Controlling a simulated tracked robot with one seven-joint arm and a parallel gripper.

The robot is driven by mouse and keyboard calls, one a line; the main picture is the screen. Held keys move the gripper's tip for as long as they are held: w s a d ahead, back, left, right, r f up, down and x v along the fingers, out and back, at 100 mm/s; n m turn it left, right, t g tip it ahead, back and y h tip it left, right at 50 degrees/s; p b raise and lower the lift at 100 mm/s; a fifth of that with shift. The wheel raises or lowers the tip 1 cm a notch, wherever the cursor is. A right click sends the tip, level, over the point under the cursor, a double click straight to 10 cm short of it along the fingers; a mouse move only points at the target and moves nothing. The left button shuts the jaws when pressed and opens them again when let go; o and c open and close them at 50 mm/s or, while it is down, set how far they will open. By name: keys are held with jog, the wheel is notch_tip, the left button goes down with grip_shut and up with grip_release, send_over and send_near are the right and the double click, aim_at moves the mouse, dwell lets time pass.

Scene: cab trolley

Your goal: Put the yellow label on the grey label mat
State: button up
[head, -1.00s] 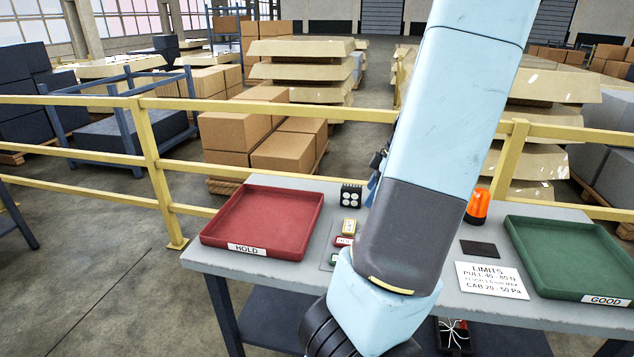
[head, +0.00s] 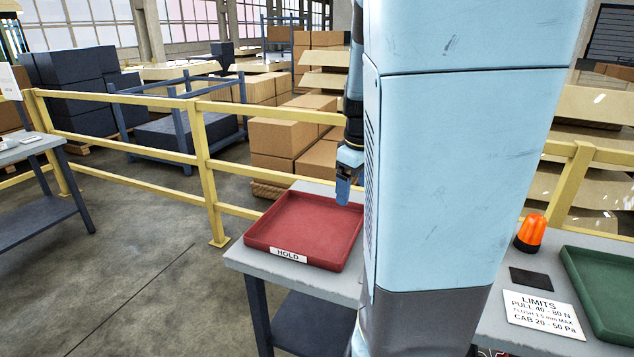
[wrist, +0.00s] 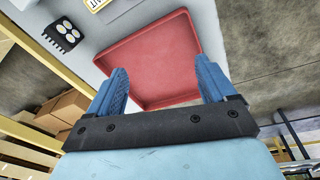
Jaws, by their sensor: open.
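My gripper (wrist: 162,66) is open, with nothing between its two blue fingers in the wrist view. In the head view its fingertips (head: 343,190) hang above the back right part of the red tray. A yellow-edged label (wrist: 96,3) shows at the top edge of the wrist view, cut off by the frame. It lies on a pale grey mat (wrist: 120,8), which is also partly cut off; I cannot tell if this is the grey label mat. In the head view my arm hides that part of the table.
The red HOLD tray (head: 252,243) is empty. A black block with pale round spots (wrist: 62,36) stands near the label. A dark square (head: 531,280), an orange beacon (head: 530,232), a limits card (head: 542,314) and a green tray (head: 574,268) are at right. A yellow railing (head: 203,160) runs behind.

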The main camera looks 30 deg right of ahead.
jog(key=s+a+r+m+t, duration=0.2)
jog(key=s+a+r, duration=0.2)
jog(key=a, duration=0.3)
jog(key=s+a+r+m+t, duration=0.1)
jog(key=s+a+r+m, duration=0.1)
jog(key=s+a+r, duration=0.3)
jog(key=s+a, duration=0.1)
jog(key=a, duration=0.2)
jog(key=shift+s+m+t, duration=0.25)
jog(key=shift+m+t, duration=0.05)
jog(key=shift+t, duration=0.1)
